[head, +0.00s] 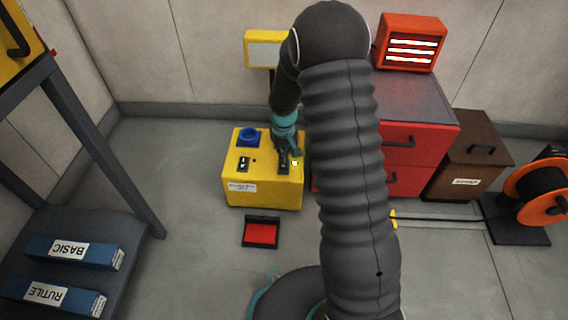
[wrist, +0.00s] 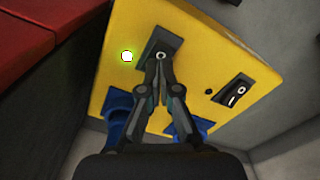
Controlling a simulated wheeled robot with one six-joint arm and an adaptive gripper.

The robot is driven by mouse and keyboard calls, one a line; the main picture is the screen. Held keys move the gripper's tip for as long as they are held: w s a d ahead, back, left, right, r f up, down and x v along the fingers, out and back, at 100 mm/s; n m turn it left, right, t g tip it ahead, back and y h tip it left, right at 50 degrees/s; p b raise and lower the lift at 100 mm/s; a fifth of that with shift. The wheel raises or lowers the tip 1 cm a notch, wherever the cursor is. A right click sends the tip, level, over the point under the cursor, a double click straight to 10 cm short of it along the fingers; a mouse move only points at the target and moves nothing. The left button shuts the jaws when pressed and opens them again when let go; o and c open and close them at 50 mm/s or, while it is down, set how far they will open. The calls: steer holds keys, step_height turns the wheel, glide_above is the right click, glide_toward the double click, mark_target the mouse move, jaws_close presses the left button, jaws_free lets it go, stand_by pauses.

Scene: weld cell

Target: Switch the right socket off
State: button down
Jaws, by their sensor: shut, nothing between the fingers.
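The yellow socket box (head: 262,190) stands on the floor. The right switch (wrist: 161,56) is a dark rocker on its top, marked with a ring, beside a lit light (wrist: 127,56). The light also shows in the head view (head: 295,162). The left switch (head: 243,163) has an unlit light (wrist: 208,92) beside it. The right blue socket (wrist: 117,112) is partly hidden in the wrist view; the left socket (head: 250,137) shows in the head view. My gripper (wrist: 160,80) is shut and empty, fingertips over the right switch's near edge; contact cannot be told.
A red cabinet (head: 415,138) stands right of the box, partly behind my arm. A red pedal (head: 262,234) lies in front. A yellow-framed panel (head: 263,52) stands behind. A brown bin (head: 466,168) and cable reel (head: 537,192) are farther right. Floor left of the box is clear.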

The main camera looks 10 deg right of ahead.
mark_target(284, 165)
steer(key=shift+f, duration=1.3)
stand_by(0.8)
steer(key=shift+r+p, duration=2.25)
steer(key=shift+r, duration=1.25)
steer(key=shift+m+g, duration=0.4)
steer(key=shift+g, duration=0.3)
steer(key=s, duration=0.4)
steer(key=shift+s+f, duration=0.15)
steer(key=shift+f, duration=0.25)
steer(key=s+r+t+p, duration=0.2)
steer(key=s+r, duration=0.6)
steer(key=r, duration=0.4)
steer(key=s+r+m+t+p, duration=0.1)
steer(key=s+r+t+p, duration=0.1)
steer(key=s+r, duration=0.7)
steer(key=s+r+t+p, duration=0.2)
steer(key=s+r, duration=0.7)
steer(key=r, duration=0.8)
steer(key=shift+m+t, duration=0.3)
steer(key=shift+t, duration=0.2)
